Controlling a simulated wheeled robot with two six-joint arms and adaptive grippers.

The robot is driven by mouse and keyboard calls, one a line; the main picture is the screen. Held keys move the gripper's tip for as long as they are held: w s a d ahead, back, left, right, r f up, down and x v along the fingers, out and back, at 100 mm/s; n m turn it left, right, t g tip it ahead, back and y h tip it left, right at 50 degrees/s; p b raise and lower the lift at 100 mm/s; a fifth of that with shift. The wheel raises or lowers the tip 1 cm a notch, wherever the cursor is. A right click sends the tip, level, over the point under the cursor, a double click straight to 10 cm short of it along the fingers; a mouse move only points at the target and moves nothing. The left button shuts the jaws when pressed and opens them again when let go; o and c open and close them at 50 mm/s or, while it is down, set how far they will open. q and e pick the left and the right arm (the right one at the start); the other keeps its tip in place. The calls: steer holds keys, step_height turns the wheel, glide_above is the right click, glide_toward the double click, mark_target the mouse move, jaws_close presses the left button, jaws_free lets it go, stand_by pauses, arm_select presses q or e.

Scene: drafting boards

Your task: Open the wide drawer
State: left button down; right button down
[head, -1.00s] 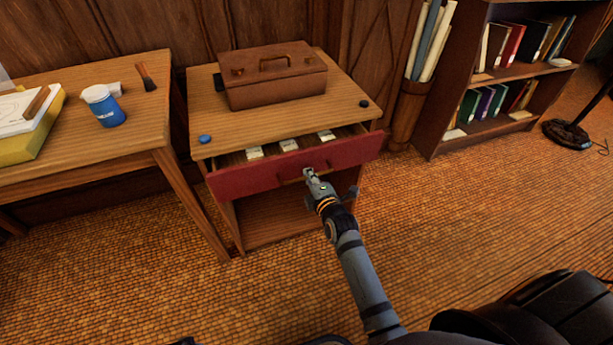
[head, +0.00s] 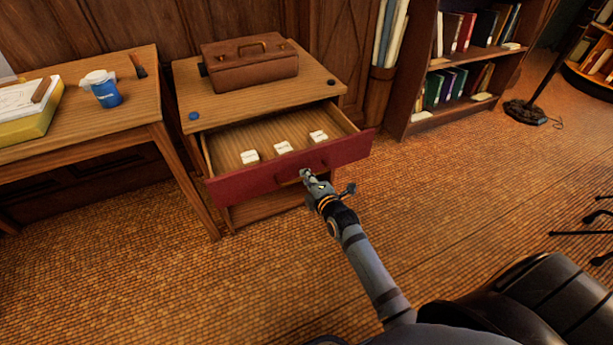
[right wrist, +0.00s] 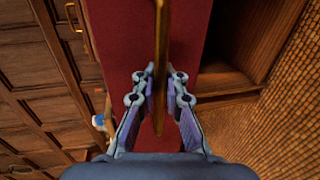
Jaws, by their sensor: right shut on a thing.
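The wide drawer (head: 226,186) has a dark red front and stands pulled well out of the small wooden cabinet. Its wooden inside shows, with several small white blocks (head: 283,147) in it, near the front. My right gripper (head: 305,174) is at the middle of the drawer front. In the right wrist view its fingers (right wrist: 160,95) are shut on the brass-coloured handle (right wrist: 161,45), one finger on each side, with the red drawer front (right wrist: 112,35) behind. My left gripper is not in view.
A brown case (head: 250,68) lies on the cabinet top (head: 187,92). A table (head: 135,108) with a blue-labelled jar (head: 106,92) and papers stands at left. A bookshelf (head: 410,100) is at back right. The woven floor (head: 470,200) in front is open.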

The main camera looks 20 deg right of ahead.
stand_by(0.3)
steer(key=c, duration=1.4)
jaws_free()
steer(key=v, duration=1.2)
steer(key=shift+s, duration=0.1)
steer(key=shift+f, duration=0.1)
